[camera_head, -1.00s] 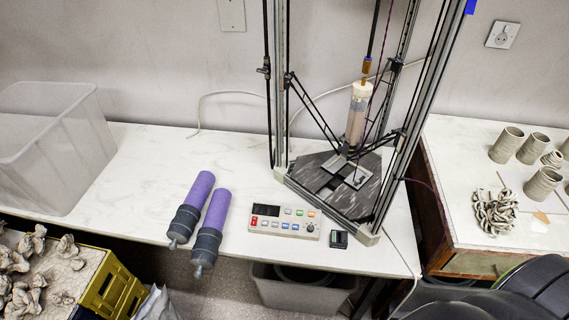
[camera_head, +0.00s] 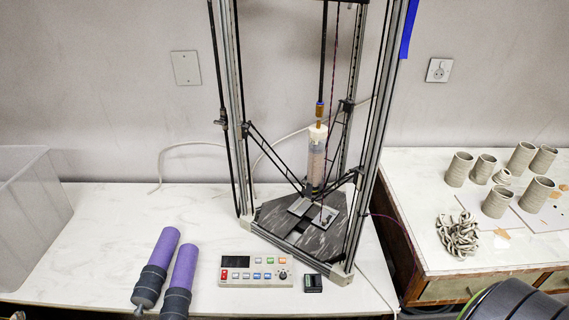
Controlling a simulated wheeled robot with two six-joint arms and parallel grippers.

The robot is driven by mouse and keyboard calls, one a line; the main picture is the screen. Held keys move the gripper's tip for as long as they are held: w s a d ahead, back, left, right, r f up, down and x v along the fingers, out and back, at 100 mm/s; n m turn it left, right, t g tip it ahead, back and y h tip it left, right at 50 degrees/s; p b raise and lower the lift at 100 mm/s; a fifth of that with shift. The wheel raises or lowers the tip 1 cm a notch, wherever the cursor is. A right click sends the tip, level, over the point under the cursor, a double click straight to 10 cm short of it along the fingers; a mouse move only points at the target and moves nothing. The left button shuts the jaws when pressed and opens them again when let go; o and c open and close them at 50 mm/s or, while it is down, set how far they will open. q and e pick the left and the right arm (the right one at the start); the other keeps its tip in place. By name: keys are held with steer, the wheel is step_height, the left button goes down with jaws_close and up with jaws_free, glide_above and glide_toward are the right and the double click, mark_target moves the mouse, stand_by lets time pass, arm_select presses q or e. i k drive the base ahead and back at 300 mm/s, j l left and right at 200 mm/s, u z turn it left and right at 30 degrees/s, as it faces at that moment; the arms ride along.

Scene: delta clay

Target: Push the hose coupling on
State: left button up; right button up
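A black hose (camera_head: 322,50) comes down from the top of the printer frame and ends in a brass-coloured coupling (camera_head: 320,110). The coupling stands directly over the pale cap (camera_head: 318,133) of an upright clay cartridge (camera_head: 316,165) inside the frame. At this size I cannot tell whether coupling and cap are joined or only close. Neither of my grippers shows in this view.
The printer's metal posts (camera_head: 372,140) and black rods surround the cartridge. A control panel (camera_head: 255,271) and a small dark box (camera_head: 312,283) lie in front. Two purple cartridges (camera_head: 184,268) lie front left. Clay cups (camera_head: 497,202) stand on the right table.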

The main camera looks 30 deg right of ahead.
mark_target(319, 106)
steer(key=l+z, duration=0.1)
steer(key=z, duration=0.25)
steer(key=l+z, duration=0.15)
steer(key=z, duration=0.2)
steer(key=l+z, duration=0.1)
steer(key=z, duration=0.25)
